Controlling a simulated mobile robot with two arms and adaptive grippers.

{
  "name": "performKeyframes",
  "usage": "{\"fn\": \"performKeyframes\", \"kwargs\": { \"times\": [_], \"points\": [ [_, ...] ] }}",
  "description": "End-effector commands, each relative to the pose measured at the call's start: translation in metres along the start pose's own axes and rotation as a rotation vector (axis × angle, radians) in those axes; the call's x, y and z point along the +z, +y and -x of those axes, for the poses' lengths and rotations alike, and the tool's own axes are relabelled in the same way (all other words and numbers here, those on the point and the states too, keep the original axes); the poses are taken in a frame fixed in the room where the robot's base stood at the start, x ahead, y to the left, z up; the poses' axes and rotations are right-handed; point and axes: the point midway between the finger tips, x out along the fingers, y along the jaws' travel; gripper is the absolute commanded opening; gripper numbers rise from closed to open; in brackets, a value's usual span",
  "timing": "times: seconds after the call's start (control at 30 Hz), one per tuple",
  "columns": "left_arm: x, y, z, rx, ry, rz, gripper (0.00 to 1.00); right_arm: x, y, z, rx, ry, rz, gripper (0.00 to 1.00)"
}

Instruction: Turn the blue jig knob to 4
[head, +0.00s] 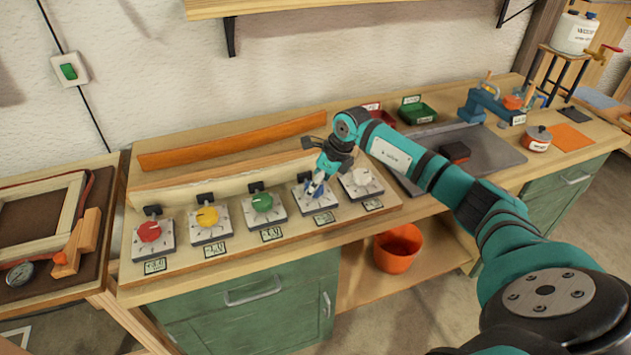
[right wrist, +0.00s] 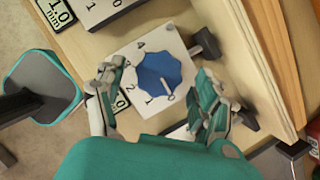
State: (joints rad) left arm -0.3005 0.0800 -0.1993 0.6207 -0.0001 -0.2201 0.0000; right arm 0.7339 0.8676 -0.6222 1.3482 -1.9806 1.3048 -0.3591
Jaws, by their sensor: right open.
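The blue jig knob (right wrist: 158,74) sits on a white square dial plate (right wrist: 125,58) with digits from 0 to 4 around it. Its white pointer line is at the 0. My right gripper (right wrist: 159,76) is open, with one finger on each side of the knob; whether they touch it I cannot tell. In the head view my right gripper (head: 317,181) reaches down over the blue knob's dial plate (head: 319,204) and hides most of the knob. My left gripper is not in view.
Red (head: 149,232), yellow (head: 207,216) and green (head: 262,202) knobs stand in a row to the left. A white knob (head: 361,176) is close on the right.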

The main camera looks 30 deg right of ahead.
Motion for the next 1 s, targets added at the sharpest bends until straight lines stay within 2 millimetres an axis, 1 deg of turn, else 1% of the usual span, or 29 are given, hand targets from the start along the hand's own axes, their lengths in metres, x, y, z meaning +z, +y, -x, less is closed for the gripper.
{"fn": "performKeyframes", "kwargs": {
  "times": [0.13, 0.4, 0.47, 0.83, 1.0],
  "points": [
    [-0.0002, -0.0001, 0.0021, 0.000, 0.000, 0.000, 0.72, 0.0000, 0.0004, -0.0086, 0.001, 0.000, -0.001, 0.71],
    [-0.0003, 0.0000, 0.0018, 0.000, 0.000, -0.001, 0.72, -0.0002, 0.0003, -0.0103, 0.000, 0.000, 0.000, 0.71],
    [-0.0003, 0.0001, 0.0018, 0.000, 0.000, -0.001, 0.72, -0.0002, 0.0003, -0.0103, 0.000, 0.000, 0.000, 0.65],
    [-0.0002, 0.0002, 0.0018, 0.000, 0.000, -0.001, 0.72, -0.0001, 0.0003, -0.0099, 0.000, 0.000, 0.000, 0.16],
    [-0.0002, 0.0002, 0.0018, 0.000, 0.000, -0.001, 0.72, -0.0001, 0.0003, -0.0098, -0.003, 0.000, -0.006, 0.16]
  ]
}}
